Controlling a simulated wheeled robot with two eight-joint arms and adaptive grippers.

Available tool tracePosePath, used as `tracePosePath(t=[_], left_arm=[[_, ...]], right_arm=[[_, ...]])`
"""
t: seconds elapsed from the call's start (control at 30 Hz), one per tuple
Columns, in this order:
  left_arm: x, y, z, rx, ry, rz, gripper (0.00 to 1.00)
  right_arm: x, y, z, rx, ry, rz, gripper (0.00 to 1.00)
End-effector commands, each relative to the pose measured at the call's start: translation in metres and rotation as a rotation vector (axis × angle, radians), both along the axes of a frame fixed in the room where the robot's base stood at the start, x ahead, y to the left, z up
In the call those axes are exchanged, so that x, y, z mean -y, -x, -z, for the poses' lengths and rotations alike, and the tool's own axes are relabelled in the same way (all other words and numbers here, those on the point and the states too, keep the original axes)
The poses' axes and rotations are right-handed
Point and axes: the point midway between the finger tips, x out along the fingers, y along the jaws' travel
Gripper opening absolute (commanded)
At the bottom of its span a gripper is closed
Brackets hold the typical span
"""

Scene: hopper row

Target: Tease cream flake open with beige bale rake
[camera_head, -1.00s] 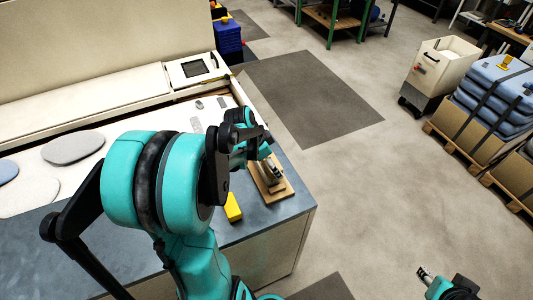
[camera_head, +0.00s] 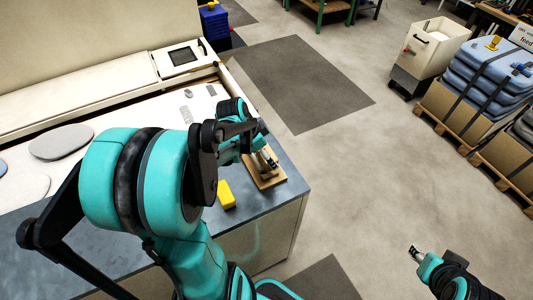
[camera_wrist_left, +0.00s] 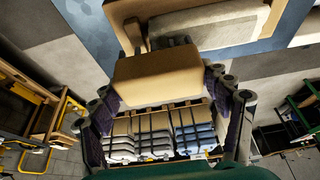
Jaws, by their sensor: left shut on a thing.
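My left gripper (camera_head: 262,150) is over a wooden board at the bench's near right end. In the left wrist view its fingers (camera_wrist_left: 165,88) are shut on the beige bale rake (camera_wrist_left: 155,76), a beige block with dark grey prongs along its far edge. The wooden board (camera_wrist_left: 130,10) lies just beyond it; whether the rake touches it I cannot tell. A pale flat pad (camera_head: 25,192), perhaps the cream flake, lies on the bench at left, partly hidden by my arm. My right gripper (camera_head: 418,252) hangs over the floor at lower right; its jaw state is unclear.
A grey pad (camera_head: 60,142) and part of a bluish pad (camera_head: 3,168) lie on the bench. A yellow block (camera_head: 226,194) sits near its front edge. A panel with a dark screen (camera_head: 182,57) is behind. Strapped blue bales (camera_head: 485,75) and a cream cart (camera_head: 430,50) stand at right.

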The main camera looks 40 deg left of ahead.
Motion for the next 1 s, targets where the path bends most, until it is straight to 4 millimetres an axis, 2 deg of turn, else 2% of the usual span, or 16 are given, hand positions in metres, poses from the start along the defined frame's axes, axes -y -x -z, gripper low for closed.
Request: tracePosePath(t=[0.27, 0.8, 1.0], left_arm=[[0.000, 0.000, 0.001, 0.000, 0.000, 0.000, 0.44], [0.000, 0.000, 0.017, 0.000, 0.000, 0.000, 0.44], [0.000, 0.000, 0.016, 0.000, 0.000, 0.000, 0.44]], right_arm=[[0.000, 0.000, 0.001, 0.000, 0.000, 0.000, 0.40], [0.000, 0.000, 0.015, 0.000, 0.000, 0.000, 0.40], [0.000, 0.000, 0.014, 0.000, 0.000, 0.000, 0.40]])
